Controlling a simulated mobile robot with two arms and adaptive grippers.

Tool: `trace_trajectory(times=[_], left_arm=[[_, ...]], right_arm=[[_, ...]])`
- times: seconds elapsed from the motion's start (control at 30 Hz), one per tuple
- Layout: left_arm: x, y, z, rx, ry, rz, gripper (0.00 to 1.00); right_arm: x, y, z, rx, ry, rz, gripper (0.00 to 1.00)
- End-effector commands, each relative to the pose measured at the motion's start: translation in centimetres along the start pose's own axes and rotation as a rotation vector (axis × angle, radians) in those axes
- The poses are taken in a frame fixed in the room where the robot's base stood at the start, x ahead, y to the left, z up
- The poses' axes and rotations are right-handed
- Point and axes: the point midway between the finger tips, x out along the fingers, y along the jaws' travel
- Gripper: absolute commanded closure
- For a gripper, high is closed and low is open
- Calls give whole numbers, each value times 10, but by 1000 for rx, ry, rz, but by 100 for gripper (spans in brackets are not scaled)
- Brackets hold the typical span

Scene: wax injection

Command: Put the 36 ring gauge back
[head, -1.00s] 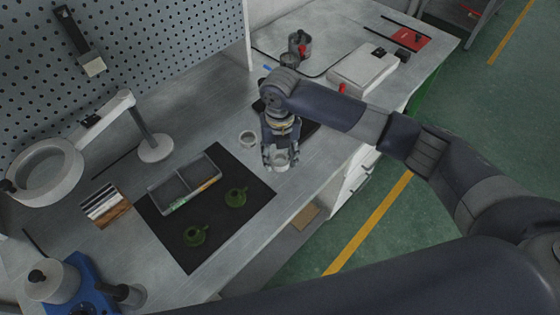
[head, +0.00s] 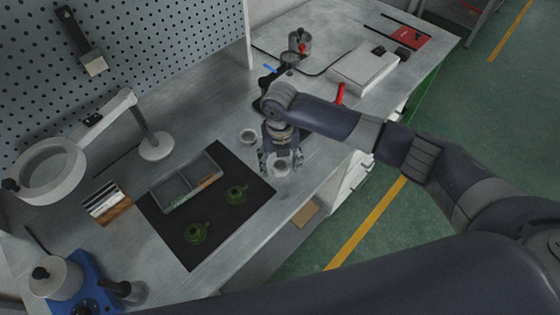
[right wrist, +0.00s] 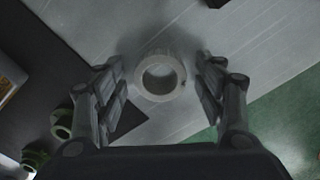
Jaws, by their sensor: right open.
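A light grey ring gauge (head: 282,169) stands on the bare metal bench top, near the front edge and just right of the black mat. It also shows in the right wrist view (right wrist: 142,80), lying flat with its hole facing up. My right gripper (head: 280,164) is above it and open. In the right wrist view the fingers of this gripper (right wrist: 160,82) are on either side of the ring, with gaps between. No size marking is readable on either ring. My left gripper is out of view.
The black mat (head: 180,243) holds a grey divided tray (head: 178,199) and two green parts (head: 236,195). A magnifier lamp (head: 50,188) stands left. A white box (head: 362,70) and a round metal pot (head: 300,43) are farther back.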

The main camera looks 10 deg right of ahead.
Motion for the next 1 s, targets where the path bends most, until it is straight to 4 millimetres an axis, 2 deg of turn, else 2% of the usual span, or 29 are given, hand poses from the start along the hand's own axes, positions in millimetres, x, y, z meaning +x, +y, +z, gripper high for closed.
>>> trace_trajectory(times=[0.17, 0.27, 0.6, 0.7, 0.83, 1.0], left_arm=[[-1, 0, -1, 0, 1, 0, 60], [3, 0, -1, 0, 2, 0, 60], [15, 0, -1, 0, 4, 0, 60], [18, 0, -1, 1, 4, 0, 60], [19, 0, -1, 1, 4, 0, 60], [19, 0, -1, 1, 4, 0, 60]], right_arm=[[-6, 0, 0, 0, -1, 1, 36], [-17, 0, 1, -1, -3, 2, 36], [-89, 0, 2, -1, -4, 2, 36], [-105, 0, 1, 0, -3, 1, 36], [-118, 0, 1, 0, 0, 1, 36], [-124, 0, 0, 0, 0, 1, 36]])
